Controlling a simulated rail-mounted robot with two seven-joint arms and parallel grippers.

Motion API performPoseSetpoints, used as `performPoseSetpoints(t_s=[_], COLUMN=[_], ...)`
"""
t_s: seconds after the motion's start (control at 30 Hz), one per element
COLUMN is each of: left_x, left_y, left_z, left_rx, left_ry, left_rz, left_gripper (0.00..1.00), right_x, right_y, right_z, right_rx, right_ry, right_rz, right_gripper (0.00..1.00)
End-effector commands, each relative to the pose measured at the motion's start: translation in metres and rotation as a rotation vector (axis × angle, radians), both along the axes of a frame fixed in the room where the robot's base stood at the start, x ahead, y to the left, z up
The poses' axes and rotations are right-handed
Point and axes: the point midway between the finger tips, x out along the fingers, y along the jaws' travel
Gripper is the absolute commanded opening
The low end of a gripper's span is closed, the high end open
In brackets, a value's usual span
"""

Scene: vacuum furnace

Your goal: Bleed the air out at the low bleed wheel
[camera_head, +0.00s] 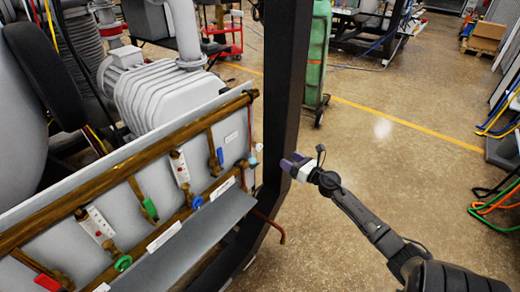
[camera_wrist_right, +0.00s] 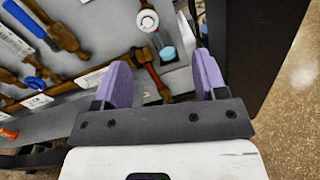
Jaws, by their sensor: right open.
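My right gripper (camera_head: 291,163) is open and empty, just right of the dark post. In the right wrist view its two purple fingers (camera_wrist_right: 162,78) stand apart, with a copper pipe end and a small light-blue cap (camera_wrist_right: 168,55) beyond the gap. The pipe panel (camera_head: 235,125) carries several coloured handles. A green wheel (camera_head: 122,263) and a blue wheel (camera_head: 197,202) sit along its lower pipe. A small pale fitting (camera_head: 252,161) is at the panel's right end. I cannot tell which is the low bleed wheel. My left gripper is out of view.
The dark upright post (camera_head: 283,90) stands close beside my right gripper. A grey ledge (camera_head: 190,240) juts out below the pipes. A blue lever (camera_head: 220,157), a green lever (camera_head: 150,208) and a red handle (camera_head: 47,282) are on the panel.

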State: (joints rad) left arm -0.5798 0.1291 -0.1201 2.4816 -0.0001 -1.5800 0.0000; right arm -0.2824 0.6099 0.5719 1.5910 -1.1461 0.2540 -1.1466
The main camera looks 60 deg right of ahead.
Motion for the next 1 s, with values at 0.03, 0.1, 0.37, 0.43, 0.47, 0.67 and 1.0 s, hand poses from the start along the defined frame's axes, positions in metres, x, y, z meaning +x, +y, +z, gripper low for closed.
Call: performPoseSetpoints(t_s=[0.03,0.1,0.37,0.43,0.47,0.67,1.0], left_x=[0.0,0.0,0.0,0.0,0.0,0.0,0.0], left_y=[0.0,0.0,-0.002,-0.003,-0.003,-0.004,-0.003], left_z=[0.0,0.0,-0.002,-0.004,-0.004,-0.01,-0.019], left_rx=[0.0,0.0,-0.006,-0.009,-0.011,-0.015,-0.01], left_ry=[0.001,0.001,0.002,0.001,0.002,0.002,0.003], left_rz=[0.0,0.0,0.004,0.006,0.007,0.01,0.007], left_gripper=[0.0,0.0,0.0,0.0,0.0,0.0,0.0], right_x=[0.001,0.002,0.013,0.023,0.028,0.066,0.115], right_y=[0.006,0.012,0.011,0.01,0.009,0.005,-0.002], right_z=[-0.002,-0.003,-0.003,-0.003,-0.003,-0.003,-0.003], right_rx=[-0.05,-0.109,-0.19,-0.192,-0.192,-0.188,-0.186], right_ry=[0.019,0.037,0.049,0.047,0.047,0.046,0.046], right_rz=[0.04,0.075,0.077,0.078,0.077,0.076,0.074], right_gripper=[0.66,0.66,0.66,0.66,0.66,0.66,0.66])
